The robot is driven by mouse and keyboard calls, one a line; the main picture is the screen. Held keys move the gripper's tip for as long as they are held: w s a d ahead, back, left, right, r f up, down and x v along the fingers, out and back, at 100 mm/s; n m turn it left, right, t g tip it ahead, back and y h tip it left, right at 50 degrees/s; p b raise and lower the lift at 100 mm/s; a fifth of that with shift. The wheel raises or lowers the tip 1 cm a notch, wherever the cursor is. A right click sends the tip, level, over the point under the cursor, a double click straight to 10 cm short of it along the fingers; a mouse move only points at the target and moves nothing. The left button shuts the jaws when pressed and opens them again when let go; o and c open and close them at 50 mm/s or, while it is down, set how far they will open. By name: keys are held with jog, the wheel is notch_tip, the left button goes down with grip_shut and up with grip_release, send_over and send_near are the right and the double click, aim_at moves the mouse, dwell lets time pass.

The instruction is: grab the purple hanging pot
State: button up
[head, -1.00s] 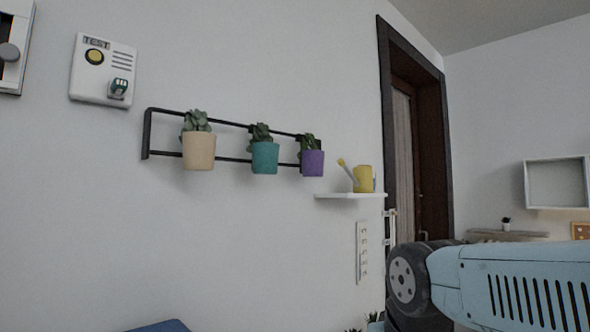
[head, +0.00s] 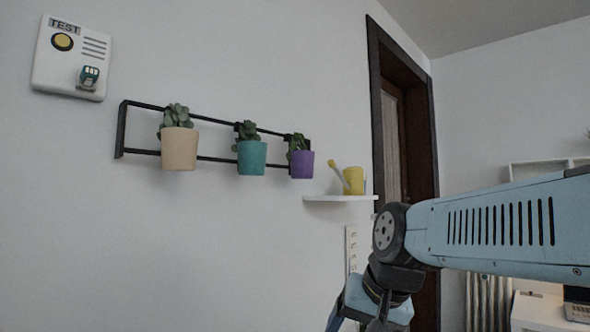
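The purple pot (head: 302,164) holds a small green plant and hangs at the right end of a black wall rack (head: 140,152). A teal pot (head: 252,158) hangs to its left, and a beige pot (head: 179,149) hangs further left; both hold plants. My blue arm enters from the right and bends down at a dark joint, below and right of the purple pot. My gripper is not clearly visible; the arm's far end runs out of the bottom of the picture. Nothing touches the purple pot.
A white wall shelf (head: 340,198) with a yellow watering can (head: 353,181) is just right of and below the purple pot. A white strip (head: 351,248) is on the wall under it. A dark door frame (head: 376,110) stands further right. The wall below the pots is clear.

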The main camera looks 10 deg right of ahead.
jog(key=o, duration=0.4)
jog(key=w+r+m+t+y, duration=0.1)
jog(key=w+r+m+y, duration=0.2)
jog(key=w+r+m, duration=0.4)
notch_tip(320, 180, up, 3)
jog(key=w, duration=0.2)
jog(key=shift+w+a+f+m, duration=0.15)
jog(key=shift+w+a+m, duration=0.15)
jog(key=shift+w+a, duration=0.1)
jog(key=m+t+y, duration=0.5)
jog(key=m+t, duration=0.3)
jog(key=m, duration=0.9)
send_near(302, 160)
jog(key=w+d, duration=0.1)
jog(key=d, duration=0.2)
jog(key=x, duration=1.3)
jog(key=shift+w+a, duration=0.15)
jog(key=shift+a, duration=0.15)
